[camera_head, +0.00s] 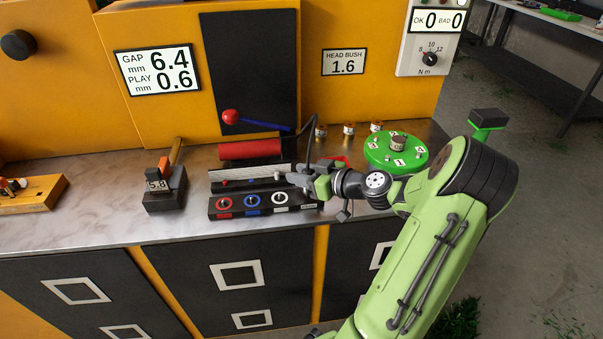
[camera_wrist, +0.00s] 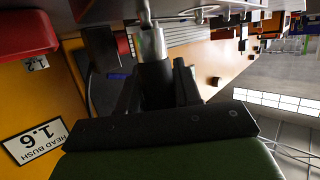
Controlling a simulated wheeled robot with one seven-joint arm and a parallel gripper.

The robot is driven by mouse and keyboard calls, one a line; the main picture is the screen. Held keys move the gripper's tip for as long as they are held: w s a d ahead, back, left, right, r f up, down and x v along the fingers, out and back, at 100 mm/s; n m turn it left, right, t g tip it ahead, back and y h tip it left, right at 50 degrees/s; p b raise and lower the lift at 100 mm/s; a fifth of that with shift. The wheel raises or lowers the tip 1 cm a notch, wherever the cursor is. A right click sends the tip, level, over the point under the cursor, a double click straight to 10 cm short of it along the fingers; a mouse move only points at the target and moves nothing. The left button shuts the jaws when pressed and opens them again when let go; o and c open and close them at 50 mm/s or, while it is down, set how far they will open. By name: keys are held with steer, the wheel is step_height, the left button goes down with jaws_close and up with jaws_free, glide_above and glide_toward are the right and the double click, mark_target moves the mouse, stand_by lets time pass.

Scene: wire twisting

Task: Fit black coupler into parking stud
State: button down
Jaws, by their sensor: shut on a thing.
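My gripper (camera_head: 298,178) hovers over the right end of the black fixture block on the bench, its fingers toward the left. In the wrist view my gripper (camera_wrist: 156,92) is shut on a black part, which appears to be the black coupler (camera_wrist: 154,76). A bright metal cylinder (camera_wrist: 152,43) lies in line with the coupler's far end. I cannot tell whether it belongs to the coupler or is the parking stud, nor whether they are seated together. In the head view the coupler is mostly hidden by my gripper, and I cannot pick out the stud.
The black fixture block (camera_head: 238,213) has red, blue and white rings. Behind it lie a red roller (camera_head: 250,149) and a blue lever with a red knob (camera_head: 229,116). A green turntable (camera_head: 380,160) stands right, a gauge block (camera_head: 160,197) left. A dark cable rises beside my gripper.

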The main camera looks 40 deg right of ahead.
steer(key=shift+f+b, duration=0.45)
steer(key=shift+f, duration=0.25)
steer(key=c, duration=0.7)
jaws_free()
steer(key=p+v, duration=0.3)
steer(key=v, duration=1.2)
steer(key=shift+s+r+p, duration=0.2)
steer(key=shift+s+p, duration=0.1)
steer(key=shift+s, duration=0.05)
